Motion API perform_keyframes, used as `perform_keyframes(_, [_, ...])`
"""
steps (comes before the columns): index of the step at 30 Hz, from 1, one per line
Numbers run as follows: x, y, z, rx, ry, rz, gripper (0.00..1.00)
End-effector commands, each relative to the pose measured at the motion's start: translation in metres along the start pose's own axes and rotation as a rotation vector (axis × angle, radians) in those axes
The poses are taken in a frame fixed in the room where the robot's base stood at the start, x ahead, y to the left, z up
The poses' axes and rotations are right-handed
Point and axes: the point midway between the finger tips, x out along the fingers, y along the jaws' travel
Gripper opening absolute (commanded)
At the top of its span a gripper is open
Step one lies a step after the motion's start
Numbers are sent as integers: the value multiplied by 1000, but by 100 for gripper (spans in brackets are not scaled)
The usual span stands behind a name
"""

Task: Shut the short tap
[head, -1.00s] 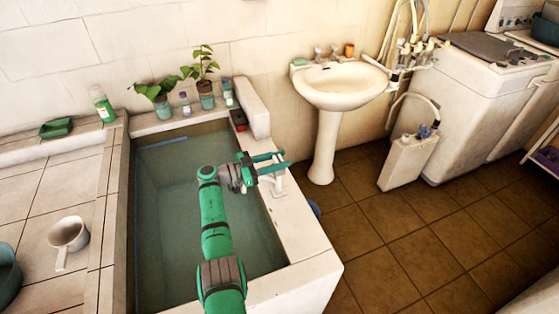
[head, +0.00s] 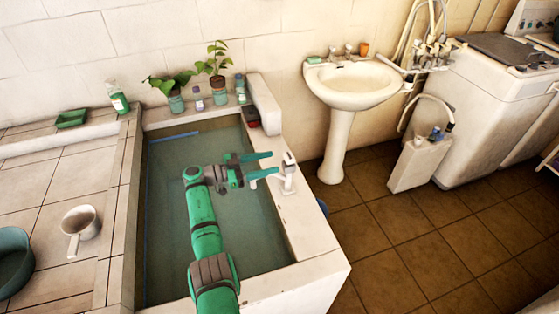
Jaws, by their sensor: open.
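A short white tap (head: 288,174) stands upright on the right rim of the water-filled tub. Its top is a small handle with a dark mark, too small for me to tell its setting. My gripper (head: 275,163) is open and empty, just left of the tap and over the water. Its two green fingers point right toward the tap's upper part. The fingertips appear apart from the tap. The lower finger and the tap's pale spout overlap in the picture, so the spout is partly hard to make out.
The tub's right rim (head: 313,232) bounds the water. A red-and-black block (head: 252,117) and potted plants (head: 216,75) stand at the back. A white washbasin (head: 353,88) with two small taps is beyond. A dipper (head: 80,222) rests on the left tiles.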

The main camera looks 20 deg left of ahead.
Motion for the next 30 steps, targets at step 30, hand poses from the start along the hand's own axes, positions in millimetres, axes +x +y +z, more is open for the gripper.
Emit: perform_keyframes(30, [-32, -2, 0, 0, -1, -7, 55])
